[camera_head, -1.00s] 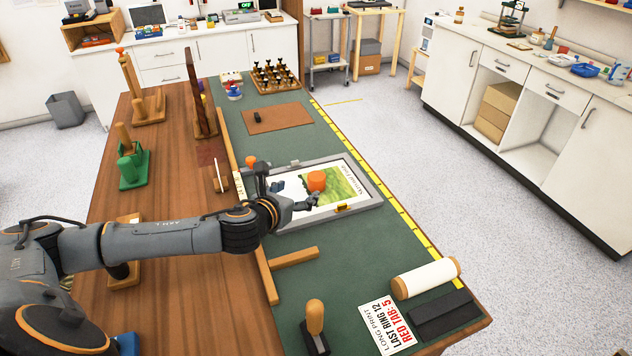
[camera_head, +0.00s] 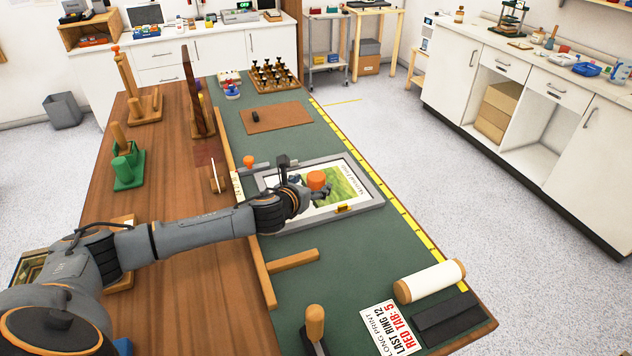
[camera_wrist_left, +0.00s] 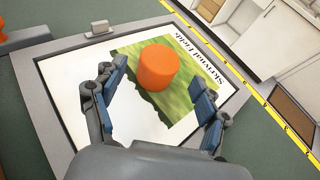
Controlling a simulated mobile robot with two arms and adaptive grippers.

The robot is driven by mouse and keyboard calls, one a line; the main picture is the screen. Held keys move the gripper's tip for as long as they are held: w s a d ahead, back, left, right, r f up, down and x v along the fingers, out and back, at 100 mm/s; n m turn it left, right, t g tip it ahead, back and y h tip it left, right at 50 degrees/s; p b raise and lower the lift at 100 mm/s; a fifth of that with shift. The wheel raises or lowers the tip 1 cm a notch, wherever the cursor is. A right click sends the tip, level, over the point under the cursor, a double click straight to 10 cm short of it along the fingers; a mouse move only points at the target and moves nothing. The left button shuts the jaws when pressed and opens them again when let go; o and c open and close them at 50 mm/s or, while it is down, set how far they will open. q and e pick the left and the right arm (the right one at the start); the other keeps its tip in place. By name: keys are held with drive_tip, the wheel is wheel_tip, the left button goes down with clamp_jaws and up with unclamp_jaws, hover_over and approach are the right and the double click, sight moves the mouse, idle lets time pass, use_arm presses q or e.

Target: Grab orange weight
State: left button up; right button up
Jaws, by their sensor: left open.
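The orange weight (camera_head: 317,181) is a short cylinder standing on a print with a green field picture (camera_head: 343,183). In the left wrist view the orange weight (camera_wrist_left: 158,67) stands on the green part of the print, ahead of my gripper. My left gripper (camera_head: 312,191) reaches over the print from the left; in the left wrist view it (camera_wrist_left: 163,88) is open, with blue-padded fingers spread on either side of the space before the weight. The fingers do not touch the weight there. My right gripper is not in view.
A grey frame (camera_head: 369,202) surrounds the print. A second orange object (camera_head: 249,162) stands beside its far left corner. A white roll (camera_head: 429,281), a sign (camera_head: 391,327) and a wooden-handled tool (camera_head: 315,324) lie nearer.

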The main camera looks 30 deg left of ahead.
sight(312, 180)
use_arm(q)
drive_tip(key=x, duration=0.4)
drive_tip(key=shift+w+a, duration=0.1)
drive_tip(key=shift+w, duration=0.2)
clamp_jaws()
drive_tip(key=shift+r, duration=0.1)
